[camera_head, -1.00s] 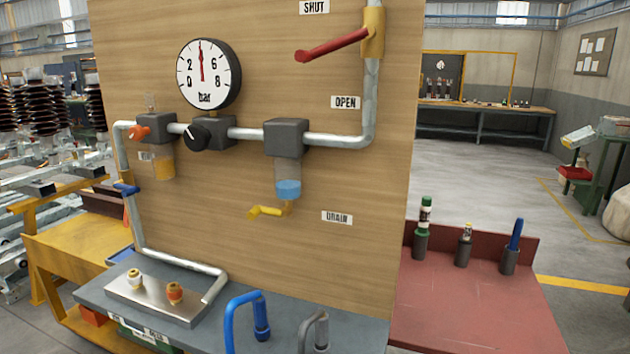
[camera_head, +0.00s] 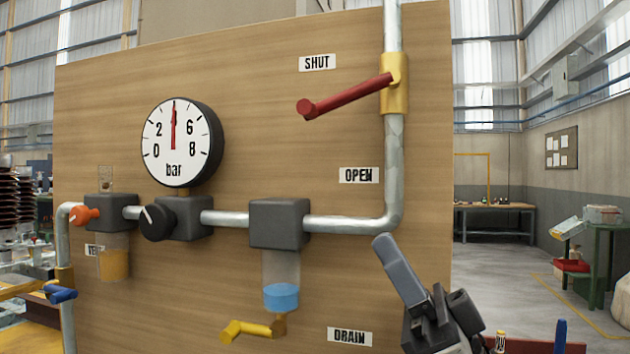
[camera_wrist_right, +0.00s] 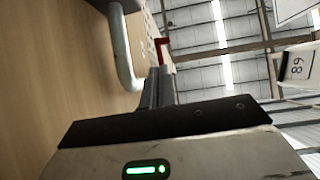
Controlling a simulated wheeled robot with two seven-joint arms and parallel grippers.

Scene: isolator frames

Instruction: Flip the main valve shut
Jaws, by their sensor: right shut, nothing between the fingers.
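The main valve has a red lever (camera_head: 345,97) on a yellow body (camera_head: 394,84) in the vertical pipe. The lever sticks out to the left and slants slightly down, between the SHUT label (camera_head: 317,63) and the OPEN label (camera_head: 359,175), nearer SHUT. Its red tip also shows in the right wrist view (camera_wrist_right: 162,45), beyond the fingers. My right gripper (camera_head: 385,243) is shut and empty, below and apart from the lever, in front of the board's lower right. Its fingers also show in the wrist view (camera_wrist_right: 158,80). My left gripper is not in view.
The pressure gauge (camera_head: 180,142) points straight up, between 2 and 6. A grey pipe (camera_head: 345,223) runs under the lever. A yellow drain handle (camera_head: 250,329) hangs below the blue-filled bowl (camera_head: 281,296). The space before the lever is clear.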

